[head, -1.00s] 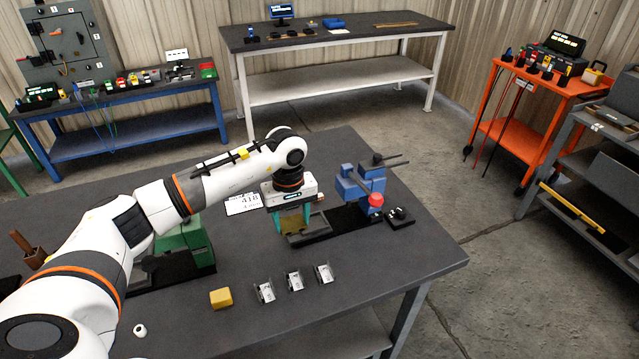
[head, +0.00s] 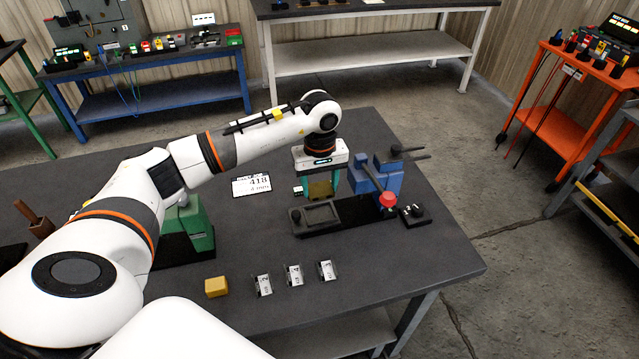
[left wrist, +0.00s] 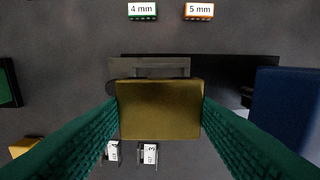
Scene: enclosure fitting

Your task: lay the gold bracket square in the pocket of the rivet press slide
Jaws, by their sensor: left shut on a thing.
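The gold bracket (head: 320,189) is between the teal fingers of my left gripper (head: 321,182), which is shut on it. It also fills the middle of the left wrist view (left wrist: 160,110), its edges nearly parallel to the slide. The rivet press slide (head: 318,216) has a shallow rectangular pocket, which looks empty. In the head view the bracket appears behind the pocket and above it; the exact height is unclear. In the left wrist view the bracket hides part of the slide (left wrist: 150,65). The blue rivet press (head: 385,176) stands right of the gripper. My right gripper is not in view.
A green fixture (head: 190,230) stands left. A yellow block (head: 216,287) and small labelled holders (head: 294,275) lie in front.

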